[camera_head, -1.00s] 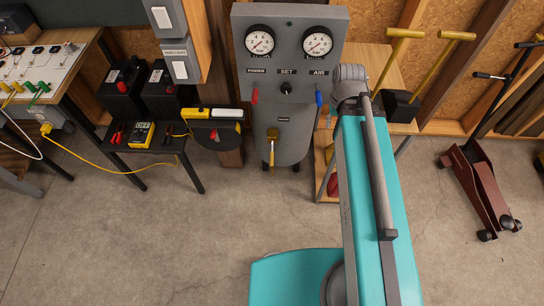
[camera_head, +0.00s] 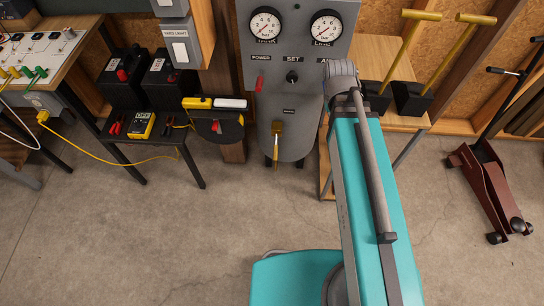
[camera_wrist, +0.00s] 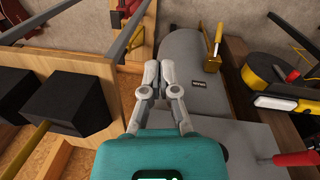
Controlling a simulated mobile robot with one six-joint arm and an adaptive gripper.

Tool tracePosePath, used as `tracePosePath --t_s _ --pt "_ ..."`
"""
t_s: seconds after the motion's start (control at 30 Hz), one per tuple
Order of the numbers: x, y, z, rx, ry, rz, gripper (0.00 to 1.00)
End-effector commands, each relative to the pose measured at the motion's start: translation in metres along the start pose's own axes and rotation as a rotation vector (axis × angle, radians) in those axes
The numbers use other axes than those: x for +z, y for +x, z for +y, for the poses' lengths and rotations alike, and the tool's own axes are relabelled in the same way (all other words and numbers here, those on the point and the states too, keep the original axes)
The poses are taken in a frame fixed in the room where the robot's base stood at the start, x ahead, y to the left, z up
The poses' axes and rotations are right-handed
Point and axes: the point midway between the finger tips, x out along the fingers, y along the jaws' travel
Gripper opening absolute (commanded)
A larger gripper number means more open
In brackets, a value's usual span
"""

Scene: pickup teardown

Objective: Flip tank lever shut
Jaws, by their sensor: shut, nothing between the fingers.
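The tank lever (camera_head: 276,145) is a yellow handle on a yellow valve body, low on the front of the grey tank (camera_head: 296,140); in the head view it points down. In the wrist view the lever (camera_wrist: 218,36) stands out from the tank, right of my gripper. My gripper (camera_wrist: 158,72) is shut and empty, over the tank's edge beside a wooden stand, apart from the lever. In the head view my arm hides the gripper and part of the panel's right side.
The control panel (camera_head: 290,50) has two gauges and a red lever (camera_head: 260,80). A wooden stand (camera_head: 385,60) with black blocks and yellow handles is at right. A small black table (camera_head: 150,155) stands at left. Bare floor lies in front.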

Motion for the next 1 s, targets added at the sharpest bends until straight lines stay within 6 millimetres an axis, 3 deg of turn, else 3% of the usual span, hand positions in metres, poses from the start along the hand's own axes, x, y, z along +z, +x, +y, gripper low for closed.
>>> tracePosePath --t_s 0.03,0.1,1.0 --pt "-0.004 0.014 -0.004 0.012 -0.018 0.000 0.00" --pt "-0.008 0.023 -0.008 0.030 -0.043 -0.001 0.00" --pt "-0.055 0.131 -0.067 0.254 -0.355 -0.008 0.00"
